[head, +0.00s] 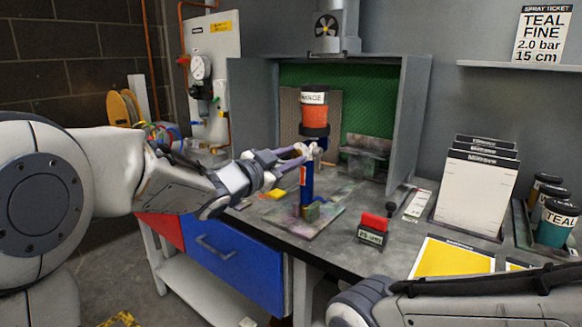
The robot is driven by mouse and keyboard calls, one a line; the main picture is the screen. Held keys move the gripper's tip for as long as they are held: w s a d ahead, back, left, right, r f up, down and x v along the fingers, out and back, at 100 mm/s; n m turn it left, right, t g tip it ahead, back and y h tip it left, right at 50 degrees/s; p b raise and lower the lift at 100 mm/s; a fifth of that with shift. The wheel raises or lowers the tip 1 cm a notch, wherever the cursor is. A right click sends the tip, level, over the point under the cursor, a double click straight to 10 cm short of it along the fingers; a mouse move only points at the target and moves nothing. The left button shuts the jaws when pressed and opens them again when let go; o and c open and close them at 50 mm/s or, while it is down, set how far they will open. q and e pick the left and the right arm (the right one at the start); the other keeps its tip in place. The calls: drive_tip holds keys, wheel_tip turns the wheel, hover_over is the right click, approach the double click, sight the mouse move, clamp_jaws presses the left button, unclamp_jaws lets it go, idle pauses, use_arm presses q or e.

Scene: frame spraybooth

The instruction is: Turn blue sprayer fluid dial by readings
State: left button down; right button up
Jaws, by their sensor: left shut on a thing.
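The blue sprayer (307,188) stands upright on a stained mat in front of the booth, with an orange cup (314,115) on top whose label seems to read ORANGE. My left gripper (307,152) reaches in from the left and is shut at the sprayer's head, just below the cup. The fluid dial is hidden by the fingers, and its setting cannot be read. Of my right arm only a link shows at the lower right.
The booth (405,120) with a green back wall stands behind the sprayer. A white board stand (478,190), a TEAL jar (556,222) and a yellow card (450,260) lie to the right. A spray ticket (542,35) reads TEAL, FINE, 2.0 bar, 15 cm. A gauge (200,67) hangs at left.

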use_arm(q)
drive_tip(key=shift+f+m+b, duration=0.1)
drive_tip(key=shift+m+b, duration=0.6)
drive_tip(key=shift+m, duration=0.5)
drive_tip(key=c, duration=0.6)
unclamp_jaws()
drive_tip(key=shift+c, duration=0.2)
drive_tip(key=v, duration=1)
drive_tip(key=shift+s+a, duration=0.15)
drive_tip(key=shift+s, duration=0.1)
